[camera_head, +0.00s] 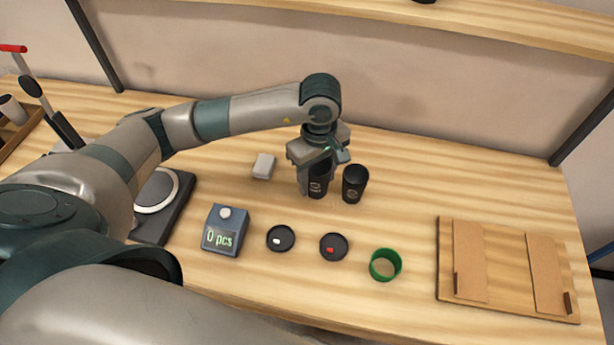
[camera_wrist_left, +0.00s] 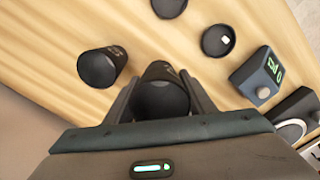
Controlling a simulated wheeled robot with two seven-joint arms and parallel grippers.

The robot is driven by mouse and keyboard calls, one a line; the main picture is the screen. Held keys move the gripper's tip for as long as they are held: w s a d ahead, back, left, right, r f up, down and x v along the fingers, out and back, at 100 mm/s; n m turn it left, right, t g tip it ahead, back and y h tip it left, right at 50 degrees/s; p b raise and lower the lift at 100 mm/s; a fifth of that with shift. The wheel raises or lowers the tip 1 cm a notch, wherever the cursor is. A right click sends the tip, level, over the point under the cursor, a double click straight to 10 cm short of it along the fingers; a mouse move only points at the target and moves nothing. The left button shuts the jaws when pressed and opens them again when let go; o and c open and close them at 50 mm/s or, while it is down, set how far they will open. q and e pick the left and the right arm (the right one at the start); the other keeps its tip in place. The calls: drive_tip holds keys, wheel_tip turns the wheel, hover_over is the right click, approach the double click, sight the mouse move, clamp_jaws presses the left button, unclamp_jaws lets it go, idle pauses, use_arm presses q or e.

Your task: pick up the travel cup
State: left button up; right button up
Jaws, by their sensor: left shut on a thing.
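Two black travel cups stand close together near the middle of the table in the head view. My left gripper (camera_head: 312,175) points down and is shut on the left travel cup (camera_head: 318,187). This held cup also shows between the two fingers in the left wrist view (camera_wrist_left: 161,92). Whether its base touches the table, I cannot tell. The other black cup (camera_head: 355,184) stands upright just to the right, apart from the gripper. It also shows in the left wrist view (camera_wrist_left: 101,67), left of the fingers. My right gripper is not in view.
In front lie a black lid with a white mark (camera_head: 281,238), a black lid with a red mark (camera_head: 333,246) and a green ring (camera_head: 385,264). A counter box (camera_head: 225,229) reads "0 pcs". A wooden board (camera_head: 508,268) lies at the right. A white block (camera_head: 263,166) lies left of the gripper.

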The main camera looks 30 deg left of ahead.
use_arm(q)
drive_tip(key=s+d+r+b, duration=0.1)
drive_tip(key=s+d+r, duration=0.2)
drive_tip(key=d, duration=0.1)
drive_tip(key=shift+d+r, duration=0.2)
drive_tip(key=shift+d, duration=0.2)
idle(0.4)
